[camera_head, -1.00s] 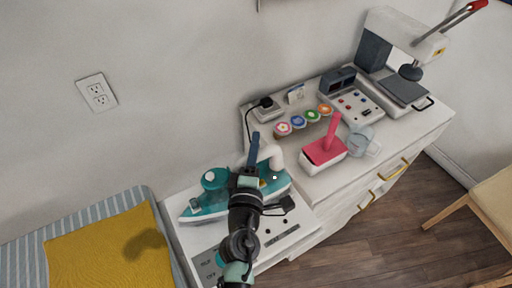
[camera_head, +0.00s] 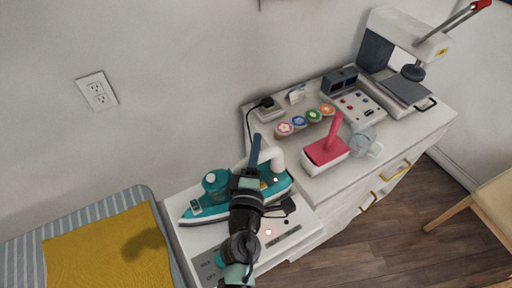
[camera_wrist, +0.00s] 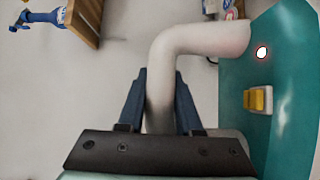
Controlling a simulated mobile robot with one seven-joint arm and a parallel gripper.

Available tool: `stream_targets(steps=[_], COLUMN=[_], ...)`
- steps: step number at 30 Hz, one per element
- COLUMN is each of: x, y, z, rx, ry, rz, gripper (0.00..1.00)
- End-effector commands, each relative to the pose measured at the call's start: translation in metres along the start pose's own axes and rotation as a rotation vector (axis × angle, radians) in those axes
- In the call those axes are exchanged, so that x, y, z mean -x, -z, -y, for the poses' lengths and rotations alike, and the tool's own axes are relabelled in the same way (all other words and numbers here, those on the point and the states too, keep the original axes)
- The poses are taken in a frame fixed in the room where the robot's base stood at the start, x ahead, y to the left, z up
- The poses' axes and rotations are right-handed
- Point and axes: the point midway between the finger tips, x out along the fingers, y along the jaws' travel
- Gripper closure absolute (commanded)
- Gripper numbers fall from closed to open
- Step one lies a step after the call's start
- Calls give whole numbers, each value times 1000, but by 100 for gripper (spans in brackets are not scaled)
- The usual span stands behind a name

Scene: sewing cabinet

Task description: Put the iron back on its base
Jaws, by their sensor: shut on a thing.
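The teal iron (camera_head: 213,203) is at the lower middle of the head view, with its pointed end to the left. It lies over its white base (camera_head: 285,238), a panel with a dial and small lights. I cannot tell whether its underside touches the base. My gripper (camera_head: 252,160) is shut on the iron's pale handle (camera_head: 277,158). In the wrist view, the blue fingers of my gripper (camera_wrist: 160,98) stand on either side of the handle (camera_wrist: 195,40). The iron's teal body (camera_wrist: 285,85) fills the right side there. My arm hides part of the iron and base.
A cabinet top (camera_head: 300,180) adjoins at the right. A plug with a cable (camera_head: 266,103) is near the wall. A yellow cloth (camera_head: 95,250) lies left.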

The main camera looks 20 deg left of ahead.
Motion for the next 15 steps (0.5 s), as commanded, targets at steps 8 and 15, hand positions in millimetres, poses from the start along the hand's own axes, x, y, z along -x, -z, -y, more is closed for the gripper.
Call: stream_targets(steps=[8,15], x=[-1,-1], y=[1,0], z=[0,2], rx=[-3,-2], ry=[-10,-6], rz=[-2,-2], gripper=[100,34])
